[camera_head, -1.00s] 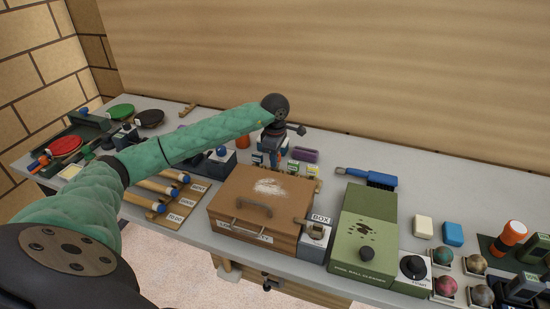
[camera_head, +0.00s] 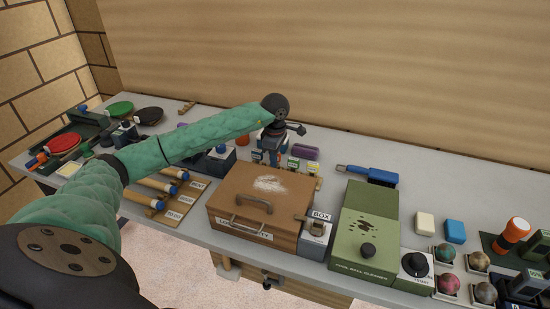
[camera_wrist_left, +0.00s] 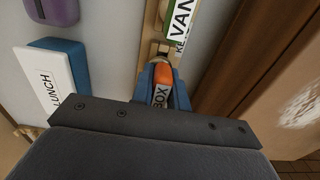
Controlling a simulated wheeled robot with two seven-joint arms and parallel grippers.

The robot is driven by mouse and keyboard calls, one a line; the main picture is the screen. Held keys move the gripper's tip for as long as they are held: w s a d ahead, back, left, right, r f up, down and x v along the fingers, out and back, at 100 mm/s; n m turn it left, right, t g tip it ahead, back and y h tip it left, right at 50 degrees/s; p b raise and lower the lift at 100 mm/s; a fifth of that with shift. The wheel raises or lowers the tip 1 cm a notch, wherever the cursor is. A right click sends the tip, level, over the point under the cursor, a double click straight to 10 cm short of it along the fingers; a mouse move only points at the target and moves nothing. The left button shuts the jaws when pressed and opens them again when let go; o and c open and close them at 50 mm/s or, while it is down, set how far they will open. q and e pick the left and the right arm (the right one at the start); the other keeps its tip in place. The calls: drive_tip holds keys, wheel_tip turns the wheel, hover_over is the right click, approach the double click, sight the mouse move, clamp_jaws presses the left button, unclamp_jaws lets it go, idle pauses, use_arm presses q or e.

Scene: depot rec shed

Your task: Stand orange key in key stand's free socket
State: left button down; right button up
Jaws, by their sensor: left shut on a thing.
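The orange key (camera_wrist_left: 162,74), with a white BOX tag below it, is between the blue fingertips of my left gripper (camera_wrist_left: 163,88) in the left wrist view. My left gripper (camera_head: 271,157) is shut on it and points down at the left part of the key stand, behind the brown case. The wooden key stand (camera_wrist_left: 150,50) runs up from the fingertips, with a green and white VAN tag (camera_wrist_left: 181,18) on it. In the head view the stand (camera_head: 318,184) shows green and yellow tags. The free socket is hidden, and I cannot tell whether the key touches it.
The brown case (camera_head: 230,190) stands close in front of the stand. A purple object (camera_head: 305,152) lies behind it. A white and blue LUNCH block (camera_wrist_left: 60,85) is beside the fingers. The green ball cleaner (camera_head: 350,235) and blue brush (camera_head: 375,176) are to the right.

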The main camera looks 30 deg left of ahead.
use_arm(q)
drive_tip(key=shift+f+b, duration=0.5)
drive_tip(key=shift+b, duration=0.15)
idle(0.7)
drive_tip(key=c, duration=1.3)
unclamp_jaws()
drive_tip(key=shift+r, duration=0.1)
drive_tip(key=shift+r+p, duration=0.9)
drive_tip(key=shift+r, duration=3.5)
drive_tip(key=shift+r, duration=0.1)
